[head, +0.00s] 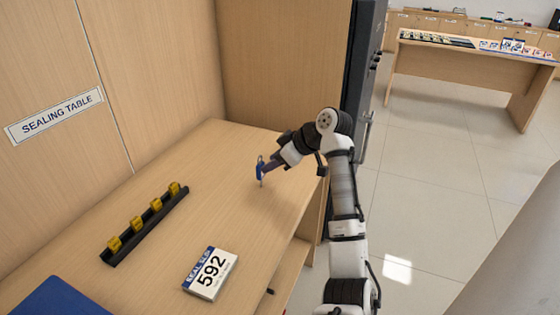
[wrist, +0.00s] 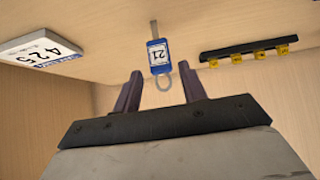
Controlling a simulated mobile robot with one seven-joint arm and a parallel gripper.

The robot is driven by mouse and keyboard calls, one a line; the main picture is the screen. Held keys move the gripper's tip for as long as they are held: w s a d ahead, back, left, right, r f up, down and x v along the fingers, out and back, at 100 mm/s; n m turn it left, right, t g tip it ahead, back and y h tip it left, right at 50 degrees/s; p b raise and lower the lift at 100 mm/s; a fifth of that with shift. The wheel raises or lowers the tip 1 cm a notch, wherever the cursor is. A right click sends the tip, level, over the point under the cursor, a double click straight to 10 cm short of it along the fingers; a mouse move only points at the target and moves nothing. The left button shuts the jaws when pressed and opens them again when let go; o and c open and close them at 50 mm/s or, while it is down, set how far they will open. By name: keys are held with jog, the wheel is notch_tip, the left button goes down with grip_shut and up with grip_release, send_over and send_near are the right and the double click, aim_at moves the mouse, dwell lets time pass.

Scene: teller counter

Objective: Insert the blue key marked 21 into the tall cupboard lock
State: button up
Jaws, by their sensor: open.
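The blue key marked 21 (head: 260,168) is at my gripper's tip, over the sealing table, with its metal shank pointing down. In the wrist view the blue tag (wrist: 158,55) reads 21, and its grey loop lies between the fingertips. My gripper (wrist: 160,86) is open, with a gap on both sides of the loop. In the head view the gripper (head: 268,167) reaches in from the right. I cannot tell whether the shank touches the tabletop. I cannot make out the tall cupboard lock in either view.
The sealing table (head: 225,210) holds a black rack (head: 150,228) with several yellow pieces, a white block marked 592 (head: 210,273) and a blue item (head: 58,298). A dark cabinet (head: 364,70) stands behind my arm. Open floor (head: 430,200) lies right, before another desk (head: 470,58).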

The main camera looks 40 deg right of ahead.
aim_at(260, 155)
jog(key=shift+b+x, duration=0.65)
jog(key=shift+x, duration=2.25)
jog(key=c, duration=0.7)
jog(key=shift+r+p, duration=1.85)
jog(key=shift+r, duration=0.65)
